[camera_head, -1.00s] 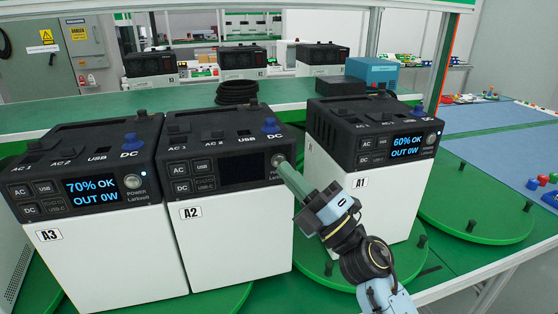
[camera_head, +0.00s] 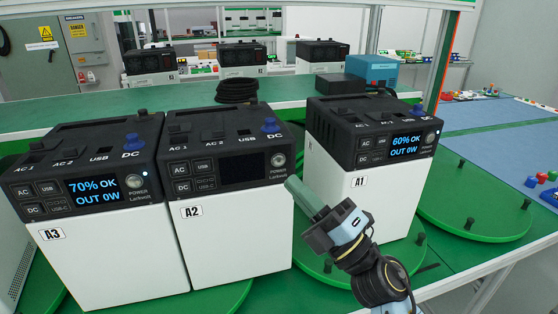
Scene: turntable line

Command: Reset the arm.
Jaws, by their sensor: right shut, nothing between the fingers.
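My right gripper (camera_head: 296,187) is shut and empty. Its green fingers point up and left, at the right edge of the power station A2 (camera_head: 235,235), below its power button (camera_head: 277,160); I cannot tell whether they touch it. The screen of A2 (camera_head: 242,168) is dark. Power station A3 (camera_head: 110,265) stands to the left, its screen reading 70% OK, OUT 0W. Power station A1 (camera_head: 372,205) stands to the right, its screen reading 60% OK, OUT 0W. My left gripper is out of view.
The stations stand on green turntables (camera_head: 470,205) on a green table. More stations (camera_head: 243,60), a coiled black cable (camera_head: 237,90) and a blue box (camera_head: 372,69) are behind. The turntable at the right has free room around its small black pegs.

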